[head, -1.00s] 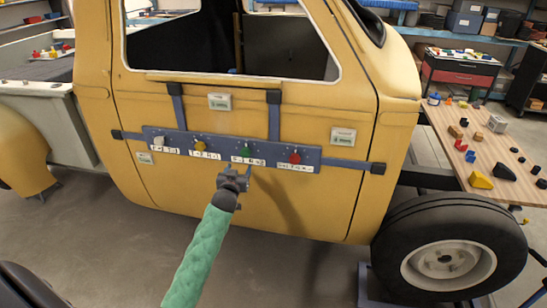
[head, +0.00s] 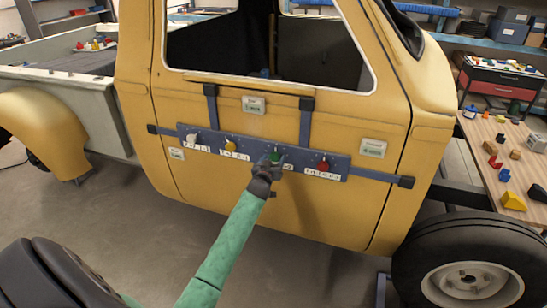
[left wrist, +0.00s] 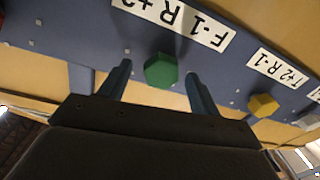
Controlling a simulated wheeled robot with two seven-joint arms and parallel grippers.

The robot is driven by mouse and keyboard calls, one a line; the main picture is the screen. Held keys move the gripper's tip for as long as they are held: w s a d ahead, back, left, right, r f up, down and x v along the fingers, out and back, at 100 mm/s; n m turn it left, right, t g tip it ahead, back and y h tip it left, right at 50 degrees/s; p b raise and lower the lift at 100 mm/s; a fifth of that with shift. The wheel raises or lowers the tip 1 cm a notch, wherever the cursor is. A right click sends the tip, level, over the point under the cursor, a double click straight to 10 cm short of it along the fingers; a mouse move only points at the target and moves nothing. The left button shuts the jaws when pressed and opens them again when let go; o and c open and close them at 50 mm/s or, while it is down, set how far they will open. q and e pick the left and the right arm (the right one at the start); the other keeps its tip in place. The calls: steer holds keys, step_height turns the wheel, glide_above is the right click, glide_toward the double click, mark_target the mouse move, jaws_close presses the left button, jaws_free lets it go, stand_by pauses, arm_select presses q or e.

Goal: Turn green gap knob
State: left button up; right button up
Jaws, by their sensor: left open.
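The green knob (head: 275,156) sits on a blue-grey panel (head: 300,153) strapped to the yellow truck door. In the left wrist view the green knob (left wrist: 161,70) is a faceted knob under a white label reading F-1 R+2, seen upside down. My left gripper (head: 268,163) is at the panel, in front of the knob. Its two fingers (left wrist: 158,84) are open, one on each side of the knob, with a gap visible on both sides. The head view partly hides the knob behind the gripper. My right gripper is not in view.
A white knob (head: 193,137) and a yellow knob (head: 230,144) are left of the green one, and a red knob (head: 322,167) is right. The yellow knob (left wrist: 263,106) also shows in the wrist view. A wooden table (head: 485,176) with small blocks stands right.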

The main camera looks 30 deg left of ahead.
arm_select(q)
steer(key=shift+w+a+f, duration=0.1)
steer(key=shift+w+a, duration=0.1)
steer(key=shift+w, duration=0.2)
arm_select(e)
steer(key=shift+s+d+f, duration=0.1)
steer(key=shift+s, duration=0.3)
arm_select(q)
steer(key=c, duration=1)
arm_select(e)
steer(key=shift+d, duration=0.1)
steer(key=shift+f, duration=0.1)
